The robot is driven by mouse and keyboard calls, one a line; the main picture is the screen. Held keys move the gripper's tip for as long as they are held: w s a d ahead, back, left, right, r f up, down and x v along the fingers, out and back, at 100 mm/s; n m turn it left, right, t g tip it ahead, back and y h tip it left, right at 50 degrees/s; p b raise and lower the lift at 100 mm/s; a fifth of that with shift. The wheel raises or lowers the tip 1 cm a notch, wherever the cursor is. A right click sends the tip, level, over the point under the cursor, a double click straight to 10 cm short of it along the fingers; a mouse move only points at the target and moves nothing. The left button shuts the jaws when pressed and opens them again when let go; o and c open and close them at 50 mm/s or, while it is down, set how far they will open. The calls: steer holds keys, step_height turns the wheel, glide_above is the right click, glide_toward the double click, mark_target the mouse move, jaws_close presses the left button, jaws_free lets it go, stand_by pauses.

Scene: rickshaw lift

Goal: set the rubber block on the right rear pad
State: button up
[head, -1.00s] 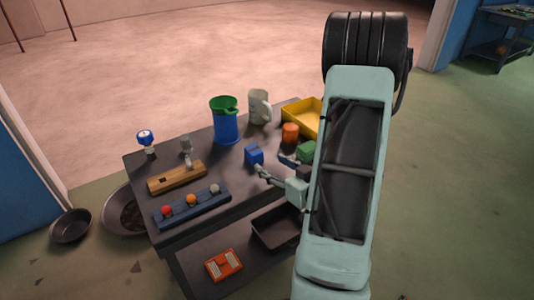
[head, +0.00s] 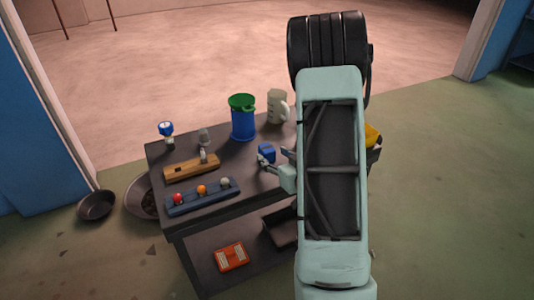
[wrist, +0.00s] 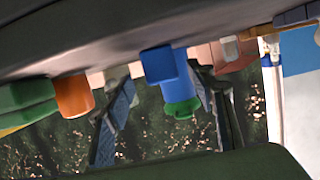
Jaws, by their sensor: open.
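A blue block (head: 266,152) stands on the dark workbench, probably the rubber block, though its material cannot be told. My gripper (head: 275,161) is open just in front of it, low over the bench. In the wrist view, which looks upside down, the blue block (wrist: 158,64) shows between the two spread fingers of my gripper (wrist: 165,112), beyond their tips and not visibly touching them. I cannot identify the right rear pad; my arm hides the bench's right side.
A blue jug with green top (head: 243,120) and a pale mug (head: 278,106) stand behind the block. A wooden holder (head: 192,166) and a rack of balls (head: 203,196) lie left. An orange cylinder (wrist: 73,97) and a green block (wrist: 25,105) are nearby.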

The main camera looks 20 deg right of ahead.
mark_target(271, 153)
steer(key=x, duration=0.5)
steer(key=shift+a+r, duration=0.1)
steer(key=shift+r, duration=0.1)
steer(key=shift+c, duration=0.7)
jaws_close()
steer(key=shift+r, duration=0.15)
